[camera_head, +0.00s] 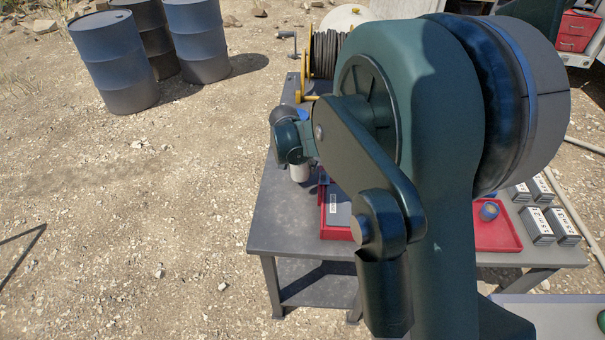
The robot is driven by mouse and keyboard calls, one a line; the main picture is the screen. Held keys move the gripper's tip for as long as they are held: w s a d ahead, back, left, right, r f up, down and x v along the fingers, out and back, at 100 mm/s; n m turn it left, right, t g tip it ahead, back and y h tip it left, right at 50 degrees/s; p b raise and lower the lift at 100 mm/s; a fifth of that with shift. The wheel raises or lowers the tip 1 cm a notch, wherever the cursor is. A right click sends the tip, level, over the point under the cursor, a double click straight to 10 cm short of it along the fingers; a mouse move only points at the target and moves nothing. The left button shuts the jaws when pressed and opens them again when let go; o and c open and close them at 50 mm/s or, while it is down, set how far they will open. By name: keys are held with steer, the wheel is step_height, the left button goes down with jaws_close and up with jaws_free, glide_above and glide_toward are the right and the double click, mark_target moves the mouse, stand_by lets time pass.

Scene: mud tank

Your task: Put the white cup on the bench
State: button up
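A white cup (300,172) shows just below the end of my arm, over the left part of the grey bench (280,215). It looks upright. Its upper part is hidden by my wrist, and I cannot tell whether it touches the bench top. My gripper (303,158) is at or just above the cup. Its fingers are mostly hidden behind my wrist and arm, so I cannot see whether they are open or closed around the cup.
A red tray with a grey item (338,210) lies right of the cup. A cable reel (325,55) stands at the bench's far end. Another red tray (495,232), a small blue can (489,211) and several labelled boxes (537,226) are at right. The bench's front left corner is bare.

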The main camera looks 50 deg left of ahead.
mark_target(303, 172)
stand_by(0.3)
steer(key=shift+f+b, duration=0.3)
steer(key=shift+f, duration=1.6)
steer(key=shift+f, duration=0.15)
steer(key=o, duration=0.6)
steer(key=shift+o, duration=0.2)
steer(key=shift+r, duration=0.2)
steer(key=p+v, duration=0.1)
steer(key=v, duration=1.1)
steer(key=shift+s+p, duration=0.1)
steer(key=shift+p, duration=0.25)
